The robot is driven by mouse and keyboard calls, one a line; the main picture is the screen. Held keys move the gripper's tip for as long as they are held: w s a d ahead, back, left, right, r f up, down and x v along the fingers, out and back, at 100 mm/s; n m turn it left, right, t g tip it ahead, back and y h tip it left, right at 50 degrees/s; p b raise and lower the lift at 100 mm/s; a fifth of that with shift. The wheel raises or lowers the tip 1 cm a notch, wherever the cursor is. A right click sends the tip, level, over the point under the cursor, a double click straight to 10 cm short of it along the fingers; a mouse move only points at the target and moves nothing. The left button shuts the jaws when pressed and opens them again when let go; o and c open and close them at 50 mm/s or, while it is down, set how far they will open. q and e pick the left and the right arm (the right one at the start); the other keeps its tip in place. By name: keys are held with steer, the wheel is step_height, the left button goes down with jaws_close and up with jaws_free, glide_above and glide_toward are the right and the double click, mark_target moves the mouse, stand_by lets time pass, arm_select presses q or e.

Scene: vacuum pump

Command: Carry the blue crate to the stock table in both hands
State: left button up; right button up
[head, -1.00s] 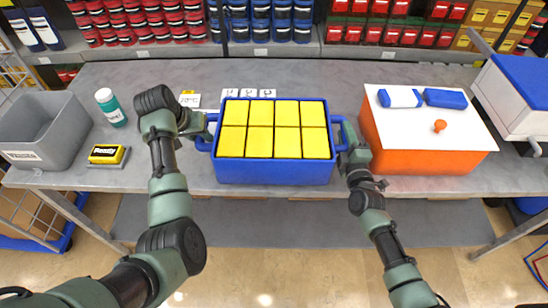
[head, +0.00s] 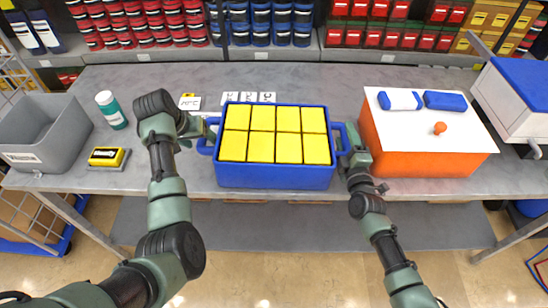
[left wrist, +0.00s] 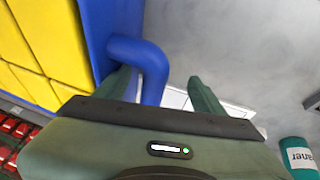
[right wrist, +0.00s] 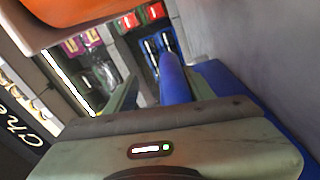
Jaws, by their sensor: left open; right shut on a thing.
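The blue crate (head: 275,178), filled with several yellow blocks (head: 262,147), is on the grey table in the head view, slightly turned. My left gripper (head: 204,126) is open at its left handle. In the left wrist view the blue left handle (left wrist: 152,65) lies between the spread fingers of my left gripper (left wrist: 162,90), nearer one finger. My right gripper (head: 350,152) is shut on the right handle (head: 343,134). In the right wrist view the blue handle (right wrist: 174,80) is at the fingers of the right gripper (right wrist: 155,88). The crate's underside is hidden.
An orange box with a white top (head: 420,150) stands close to the right of the crate. A grey bin (head: 40,135), a green bottle (head: 111,110) and a yellow-black item (head: 107,157) are to the left. White cards (head: 248,97) lie behind the crate. Shelves line the back.

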arm_select(q)
steer(key=shift+d, duration=0.2)
arm_select(e)
steer(key=shift+w+a+r, duration=0.1)
steer(key=shift+a+r, duration=0.05)
steer(key=shift+r, duration=0.05)
arm_select(q)
steer(key=shift+d, duration=0.2)
steer(key=shift+r, duration=0.15)
steer(key=shift+r, duration=0.2)
steer(key=v, duration=0.6)
steer(key=shift+a, duration=0.15)
steer(key=shift+s+a+r, duration=0.3)
steer(key=shift+r, duration=0.25)
arm_select(e)
steer(key=o, duration=0.9)
steer(key=shift+f, duration=0.1)
